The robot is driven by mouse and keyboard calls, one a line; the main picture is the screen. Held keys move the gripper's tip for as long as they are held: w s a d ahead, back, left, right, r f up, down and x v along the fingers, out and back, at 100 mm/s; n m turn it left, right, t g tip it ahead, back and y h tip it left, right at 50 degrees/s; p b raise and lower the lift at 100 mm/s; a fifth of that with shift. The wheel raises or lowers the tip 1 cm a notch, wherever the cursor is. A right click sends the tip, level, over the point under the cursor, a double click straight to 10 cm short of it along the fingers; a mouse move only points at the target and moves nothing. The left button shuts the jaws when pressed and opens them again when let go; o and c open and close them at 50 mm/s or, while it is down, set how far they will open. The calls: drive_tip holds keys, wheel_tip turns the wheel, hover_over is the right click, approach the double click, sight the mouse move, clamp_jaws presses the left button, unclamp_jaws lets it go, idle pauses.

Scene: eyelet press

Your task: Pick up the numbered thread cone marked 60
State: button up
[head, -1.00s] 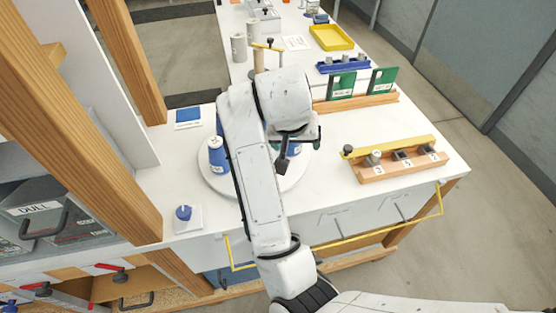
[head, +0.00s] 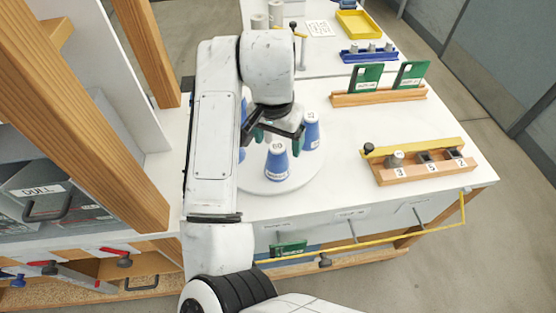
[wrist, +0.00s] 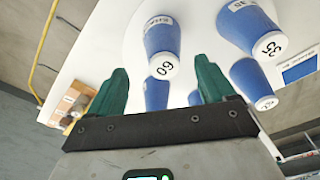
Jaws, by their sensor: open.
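The blue thread cone marked 60 (head: 277,163) stands upright on a white round turntable (head: 300,182), just in front of my gripper (head: 277,137). In the wrist view the cone marked 60 (wrist: 161,42) lies ahead between the two green fingers, its numbered top facing me. My gripper (wrist: 161,72) is open and empty, with no visible contact with the cone. Another blue cone (head: 311,132) stands right behind it. The wrist view shows further cones (wrist: 247,32) to the right, and others partly hidden behind the fingers. My arm hides the turntable's left part.
A wooden block with a yellow bar and numbered slots (head: 420,172) sits to the right. Green plates in a wooden rack (head: 380,97) stand behind. A yellow rail (head: 400,238) runs along the front. Wooden posts (head: 85,110) rise at left. White tabletop right of the turntable is clear.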

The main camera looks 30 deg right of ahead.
sight(277, 146)
drive_tip(key=shift+w+d+f+p, duration=0.1)
drive_tip(key=shift+w+f+p, duration=0.1)
drive_tip(key=shift+f, duration=0.75)
drive_tip(key=shift+w+d+f+p, duration=0.1)
drive_tip(key=shift+w+f+p, duration=0.1)
drive_tip(key=shift+f, duration=0.75)
drive_tip(key=shift+w+d+f+p, duration=0.1)
drive_tip(key=shift+w+f+p, duration=0.1)
drive_tip(key=shift+f, duration=0.75)
drive_tip(key=c, duration=1.2)
